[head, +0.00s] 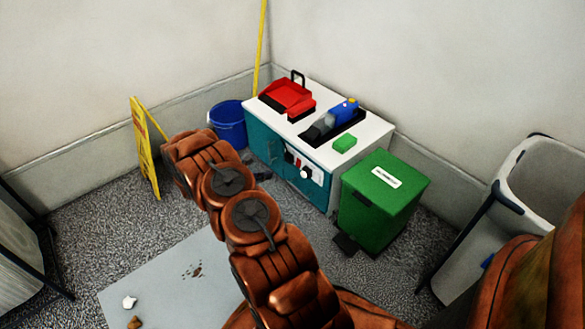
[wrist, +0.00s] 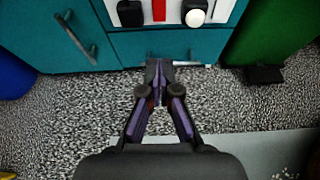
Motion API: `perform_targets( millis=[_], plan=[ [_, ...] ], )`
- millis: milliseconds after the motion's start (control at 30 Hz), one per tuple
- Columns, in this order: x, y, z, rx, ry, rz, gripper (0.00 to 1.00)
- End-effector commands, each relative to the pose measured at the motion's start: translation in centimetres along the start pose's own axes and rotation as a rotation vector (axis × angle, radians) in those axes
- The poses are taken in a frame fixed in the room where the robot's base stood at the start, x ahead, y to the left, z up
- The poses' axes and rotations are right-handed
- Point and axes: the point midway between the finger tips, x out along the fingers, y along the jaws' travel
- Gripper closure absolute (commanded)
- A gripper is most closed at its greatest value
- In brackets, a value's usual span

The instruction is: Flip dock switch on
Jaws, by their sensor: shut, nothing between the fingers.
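A white switch panel (head: 313,174) is set in the front of a teal cabinet with a white top (head: 376,131). It carries a black part, a red strip and a white round knob (head: 304,172). In the wrist view the panel is cut off by the top edge, with the black part (wrist: 131,12) at left, the red strip (wrist: 159,10) in the middle and the knob (wrist: 195,17) at right. I cannot tell which part is the dock switch or its position. My gripper (wrist: 158,66) is shut and empty, below the panel in the picture and apparently not touching it.
A green bin (head: 382,205) with a pedal stands right of the cabinet; a blue bucket (head: 228,125) and yellow sign (head: 146,150) stand left. A red dustpan (head: 287,95), handheld vacuum (head: 335,118) and green sponge (head: 345,143) lie on top. A grey cart (head: 545,180) is at right.

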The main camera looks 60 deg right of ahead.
Motion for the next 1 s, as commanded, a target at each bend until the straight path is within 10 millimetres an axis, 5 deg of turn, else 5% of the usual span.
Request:
perform_targets(
  millis=[367,1000],
  plan=[
    [1.3,-0.1,-0.1,0.0,0.002,-0.003,1.0],
    [11.8,-0.1,0.2,0.005,0.001,-0.003,1.0]
  ],
)
